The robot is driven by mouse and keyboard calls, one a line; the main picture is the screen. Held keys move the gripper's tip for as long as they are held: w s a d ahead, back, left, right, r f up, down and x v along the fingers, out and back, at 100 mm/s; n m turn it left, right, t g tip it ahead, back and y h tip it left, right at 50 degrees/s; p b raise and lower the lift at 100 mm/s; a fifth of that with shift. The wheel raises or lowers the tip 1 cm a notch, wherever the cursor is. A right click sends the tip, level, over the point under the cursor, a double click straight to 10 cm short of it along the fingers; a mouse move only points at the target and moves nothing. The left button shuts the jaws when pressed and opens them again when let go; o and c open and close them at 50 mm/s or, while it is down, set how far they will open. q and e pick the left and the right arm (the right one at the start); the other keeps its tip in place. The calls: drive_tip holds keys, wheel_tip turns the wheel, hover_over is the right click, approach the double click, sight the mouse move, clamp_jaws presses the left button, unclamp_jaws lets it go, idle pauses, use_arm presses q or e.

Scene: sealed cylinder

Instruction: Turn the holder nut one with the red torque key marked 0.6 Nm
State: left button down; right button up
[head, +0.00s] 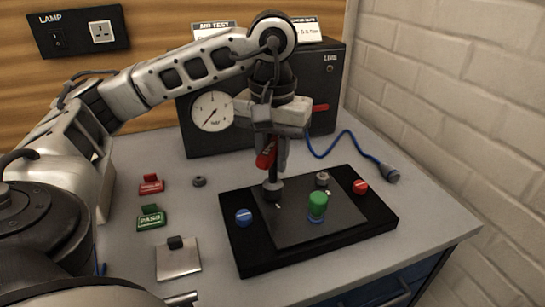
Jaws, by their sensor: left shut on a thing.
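My left gripper (269,158) points down over the black fixture plate (378,221) and is shut on the red torque key (265,158). The key's dark shaft runs down to a round grey piece (273,188) at the plate's rear left; I cannot tell whether it is seated on a nut there. The key's marking is not readable. A small grey nut-like piece (322,179) stands at the plate's rear right. A green-topped cylinder (317,205) stands upright near the plate's middle. My right gripper is not in view.
A blue knob (243,217) and a red knob (360,187) flank the plate. Behind stands a black test box (335,85) with a gauge (212,111) and blue hose (345,134). Left lie red (151,184) and green (151,217) stamps, a grey ring (199,181) and a metal block (178,260).

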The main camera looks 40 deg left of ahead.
use_arm(q)
drive_tip(key=shift+m, duration=0.6)
drive_tip(key=m+b, duration=0.2)
drive_tip(key=m, duration=0.2)
drive_tip(key=shift+f, duration=0.2)
drive_tip(key=shift+m+b, duration=0.3)
drive_tip(key=shift+m, duration=0.3)
